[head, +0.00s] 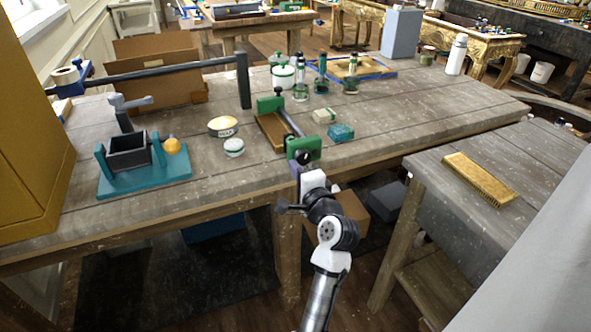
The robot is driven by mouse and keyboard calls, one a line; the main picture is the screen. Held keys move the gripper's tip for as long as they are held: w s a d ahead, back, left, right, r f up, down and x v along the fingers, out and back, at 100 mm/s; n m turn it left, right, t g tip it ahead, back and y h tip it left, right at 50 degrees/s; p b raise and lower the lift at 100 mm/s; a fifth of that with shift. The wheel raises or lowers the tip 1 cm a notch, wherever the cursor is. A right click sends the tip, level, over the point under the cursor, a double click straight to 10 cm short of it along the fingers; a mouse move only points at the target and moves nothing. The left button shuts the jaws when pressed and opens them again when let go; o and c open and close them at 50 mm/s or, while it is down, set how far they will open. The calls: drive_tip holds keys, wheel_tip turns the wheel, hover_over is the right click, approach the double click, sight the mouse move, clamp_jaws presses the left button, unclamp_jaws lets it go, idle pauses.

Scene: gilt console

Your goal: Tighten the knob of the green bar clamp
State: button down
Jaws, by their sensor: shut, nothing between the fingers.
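The green bar clamp (290,122) lies near the front edge of the wooden workbench. It has a green jaw at each end and a dark bar between them, with a brown wooden block (268,131) beside the bar. A dark round part, which looks like its knob, shows at the near green jaw (305,146). My gripper (303,162) is at the bench's front edge, right at the near jaw and knob. It is shut with nothing held. My wrist hides part of it, and I cannot tell whether the fingers touch the knob.

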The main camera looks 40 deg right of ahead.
drive_tip(key=shift+s+d+r+h+p, duration=0.2)
drive_tip(key=shift+r+p, duration=0.15)
drive_tip(key=shift+p, duration=0.35)
drive_tip(key=shift+s+d+r+h+p, duration=0.15)
drive_tip(key=shift+r+p, duration=0.2)
drive_tip(key=shift+p, duration=0.3)
drive_tip(key=shift+w+a, duration=0.15)
drive_tip(key=shift+a, duration=0.1)
drive_tip(key=shift+a+p+v, duration=0.15)
drive_tip(key=shift+v, duration=1.35)
drive_tip(key=shift+a+p+v, duration=0.15)
drive_tip(key=shift+v, duration=1.35)
drive_tip(key=shift+w, duration=0.2)
